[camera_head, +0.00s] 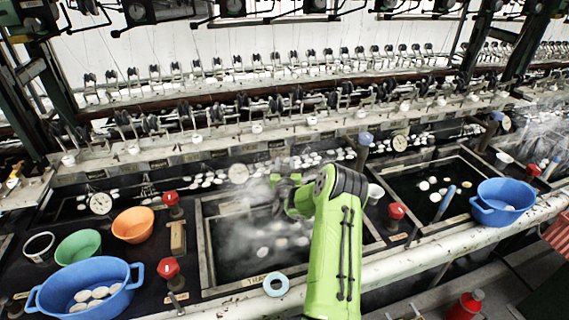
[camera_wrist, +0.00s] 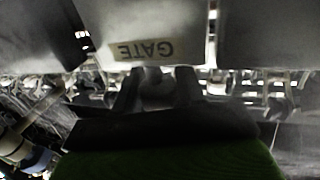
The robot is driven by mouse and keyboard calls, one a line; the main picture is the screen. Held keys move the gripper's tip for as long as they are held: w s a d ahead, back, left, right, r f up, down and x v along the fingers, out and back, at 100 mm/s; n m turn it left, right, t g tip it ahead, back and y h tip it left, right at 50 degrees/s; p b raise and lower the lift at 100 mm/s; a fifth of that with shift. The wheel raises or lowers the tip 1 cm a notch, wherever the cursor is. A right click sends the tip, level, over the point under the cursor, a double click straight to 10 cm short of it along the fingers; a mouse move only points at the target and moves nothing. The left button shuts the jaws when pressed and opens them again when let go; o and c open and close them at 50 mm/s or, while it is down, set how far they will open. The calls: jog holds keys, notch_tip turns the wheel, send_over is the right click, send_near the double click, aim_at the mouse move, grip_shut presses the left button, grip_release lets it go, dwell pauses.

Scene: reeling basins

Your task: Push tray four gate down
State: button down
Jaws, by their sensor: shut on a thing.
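A small rounded knob (camera_wrist: 153,78) sits below the label. My gripper (camera_wrist: 155,92) has one finger on each side of this knob and is shut on it. In the head view my gripper (camera_head: 285,192) is at the back of the steaming middle basin (camera_head: 207,255), and my green arm hides part of the basin. Steam blurs the gate and fingertips there. The basin's front label (camera_head: 265,279) is partly covered, and its number cannot be read.
Red knobs (camera_head: 168,268) stand beside the basin. A blue tub (camera_head: 92,285), a green bowl (camera_head: 78,246) and an orange bowl (camera_head: 133,224) are at the left. Another basin (camera_head: 432,205) and blue tub (camera_head: 503,201) are at the right. A pale blue ring (camera_head: 276,285) lies on the front edge.

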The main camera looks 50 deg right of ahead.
jog(key=shift+a+f, duration=0.1)
jog(key=shift+f, duration=0.25)
jog(key=c, duration=0.8)
grip_release()
jog(key=shift+r, duration=0.1)
jog(key=shift+s+a, duration=0.2)
jog(key=shift+s, duration=0.05)
jog(key=v, duration=1.1)
jog(key=shift+s+b, duration=0.2)
jog(key=shift+b, duration=0.15)
